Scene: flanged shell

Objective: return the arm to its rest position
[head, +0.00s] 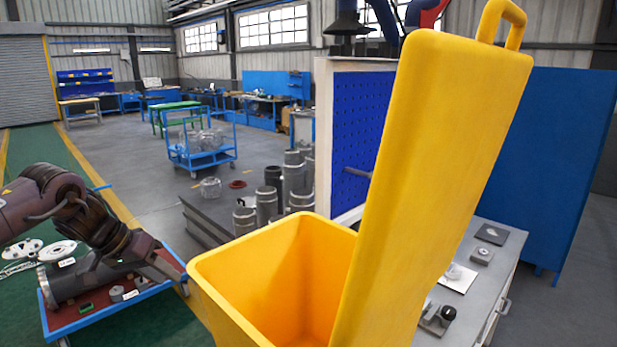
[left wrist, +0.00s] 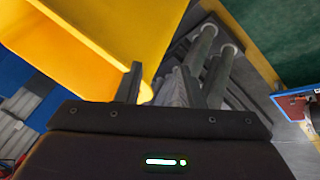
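My left arm comes in from the left in the head view. Its gripper (head: 176,274) is beside the near left wall of the yellow bin (head: 235,318), above the right edge of the blue-and-red tray (head: 150,313). In the left wrist view the two dark fingers of the left gripper (left wrist: 176,80) stand wide apart with nothing between them. The yellow bin (left wrist: 85,50) fills the upper left there, close to the left finger. A grey flanged cylinder (head: 68,284) lies on the tray, partly hidden by my arm. My right gripper does not show.
The bin's tall yellow lid (head: 440,150) stands open and hides much of the right side. Several grey metal cylinders (head: 293,180) stand behind the bin. A grey workbench (head: 490,268) with small parts is at the right. Green floor (head: 100,180) lies open behind my arm.

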